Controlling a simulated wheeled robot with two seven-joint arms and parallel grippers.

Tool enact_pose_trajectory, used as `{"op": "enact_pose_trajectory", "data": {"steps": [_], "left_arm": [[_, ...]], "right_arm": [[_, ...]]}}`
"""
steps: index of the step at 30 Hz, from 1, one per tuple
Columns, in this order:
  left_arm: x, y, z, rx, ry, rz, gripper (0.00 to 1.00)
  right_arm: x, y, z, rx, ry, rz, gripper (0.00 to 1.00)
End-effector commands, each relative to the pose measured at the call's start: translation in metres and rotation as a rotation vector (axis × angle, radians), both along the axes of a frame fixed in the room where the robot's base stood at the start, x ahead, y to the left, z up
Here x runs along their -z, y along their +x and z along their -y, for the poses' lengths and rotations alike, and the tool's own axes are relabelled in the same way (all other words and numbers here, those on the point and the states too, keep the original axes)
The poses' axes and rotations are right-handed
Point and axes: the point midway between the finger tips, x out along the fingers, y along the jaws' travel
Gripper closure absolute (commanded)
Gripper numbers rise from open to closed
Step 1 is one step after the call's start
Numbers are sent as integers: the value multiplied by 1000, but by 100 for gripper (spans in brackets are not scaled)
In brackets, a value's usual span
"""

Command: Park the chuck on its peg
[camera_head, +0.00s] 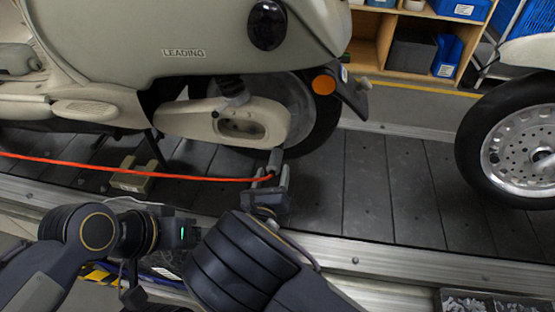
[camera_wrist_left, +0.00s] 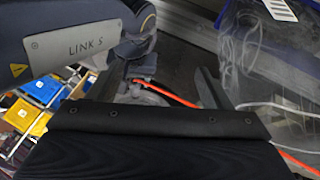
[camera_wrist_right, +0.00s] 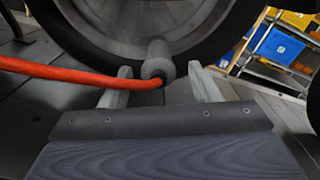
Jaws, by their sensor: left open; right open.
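The chuck (camera_head: 274,160) is a small grey cylinder at the end of an orange-red air hose (camera_head: 130,172). It is beside the scooter's rear wheel (camera_head: 306,125). In the right wrist view the chuck (camera_wrist_right: 157,58) stands in front of the tyre, with the hose entering from the left. My right gripper (camera_head: 270,181) is open, its fingers (camera_wrist_right: 160,88) on either side of the chuck's lower end; I cannot tell whether they touch it. My left gripper (camera_wrist_left: 172,88) is open, low over the conveyor's near edge, with the hose showing beyond it. I cannot make out the peg.
The cream scooter (camera_head: 200,50) stands on the dark slat conveyor (camera_head: 350,190). Another wheel (camera_head: 520,145) is at the right. A beige block (camera_head: 132,177) lies on the slats. A shelf with bins (camera_head: 410,50) is behind. A parts tray (camera_head: 490,301) is at the front right.

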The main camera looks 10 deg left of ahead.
Motion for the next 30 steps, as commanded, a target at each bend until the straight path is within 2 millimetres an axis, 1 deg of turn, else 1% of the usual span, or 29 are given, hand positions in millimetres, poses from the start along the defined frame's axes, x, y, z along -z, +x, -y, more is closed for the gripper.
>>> {"op": "enact_pose_trajectory", "data": {"steps": [9, 12, 18, 23, 30], "left_arm": [[10, 0, 0, 0, 0, 0, 27], [9, 0, 0, 0, 0, 0, 27], [10, 0, 0, 0, 0, 0, 27], [10, 0, 0, 0, 0, 0, 27], [10, 0, 0, 0, 0, 0, 27]], "right_arm": [[2, 44, 1, 3, 1, 0, 44], [1, 58, 1, 2, 1, 0, 44], [-1, 78, 1, 4, -1, 4, 44], [-3, 86, 2, 5, 0, 5, 44], [-4, 87, 2, 6, 4, 8, 44]]}}
